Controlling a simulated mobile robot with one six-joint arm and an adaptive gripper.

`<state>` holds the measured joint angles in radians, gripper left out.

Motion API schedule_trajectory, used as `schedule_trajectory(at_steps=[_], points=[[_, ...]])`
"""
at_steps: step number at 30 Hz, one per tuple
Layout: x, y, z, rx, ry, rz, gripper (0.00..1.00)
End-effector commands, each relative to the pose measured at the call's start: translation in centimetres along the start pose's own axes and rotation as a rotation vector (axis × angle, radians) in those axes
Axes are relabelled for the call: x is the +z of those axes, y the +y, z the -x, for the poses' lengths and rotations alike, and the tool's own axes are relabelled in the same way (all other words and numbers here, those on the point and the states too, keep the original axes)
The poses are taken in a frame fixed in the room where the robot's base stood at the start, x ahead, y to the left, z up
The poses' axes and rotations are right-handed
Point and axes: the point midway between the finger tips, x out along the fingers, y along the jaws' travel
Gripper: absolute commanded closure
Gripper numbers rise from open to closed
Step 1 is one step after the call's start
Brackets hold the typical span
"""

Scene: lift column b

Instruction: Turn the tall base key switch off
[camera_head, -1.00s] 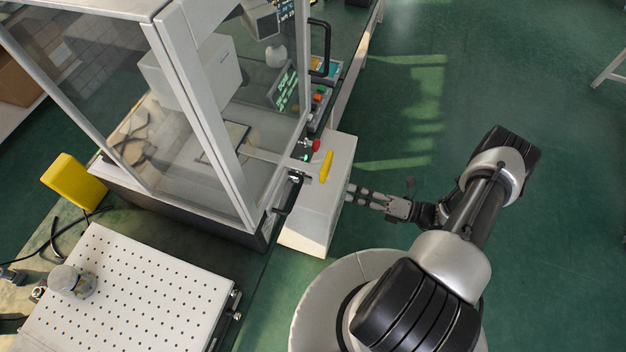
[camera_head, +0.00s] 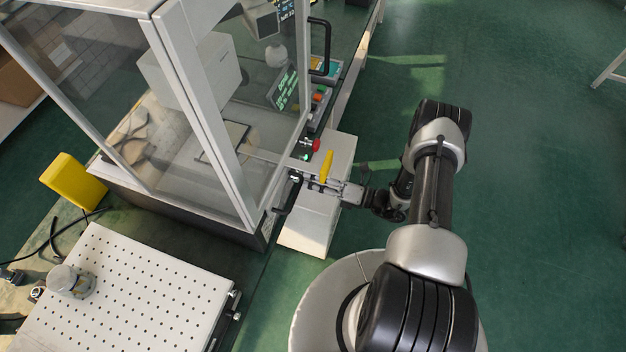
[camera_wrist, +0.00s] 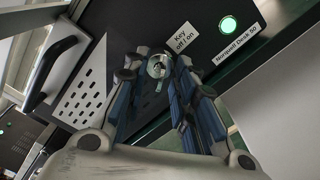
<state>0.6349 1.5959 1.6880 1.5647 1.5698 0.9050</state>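The key switch (camera_wrist: 157,68) is a round silver lock on a dark panel, with a key in it, seen in the wrist view beside a "Key off / on" label (camera_wrist: 184,39). My gripper (camera_wrist: 158,64) is open, one finger on each side of the key, with gaps visible. I cannot tell whether either fingertip touches it. In the head view my gripper (camera_head: 312,185) reaches left over the white box toward the enclosure's front; the key is too small to make out there.
A green light (camera_wrist: 227,24) glows on the panel. A black handle (camera_wrist: 50,72) is left of the key. In the head view, a yellow bar (camera_head: 327,166) stands on the white box (camera_head: 307,228) close to my gripper, with a red knob (camera_head: 316,145) nearby.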

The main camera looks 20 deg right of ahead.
Motion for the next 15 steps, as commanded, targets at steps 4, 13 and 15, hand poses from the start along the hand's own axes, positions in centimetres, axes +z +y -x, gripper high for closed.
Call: schedule_trajectory(at_steps=[4,13,15], points=[[0.01,0.00,0.02,0.000,0.000,0.000,0.80],[0.00,0.00,0.03,0.000,0.000,0.000,1.00],[0.00,0.00,0.03,0.000,0.000,0.000,1.00]])
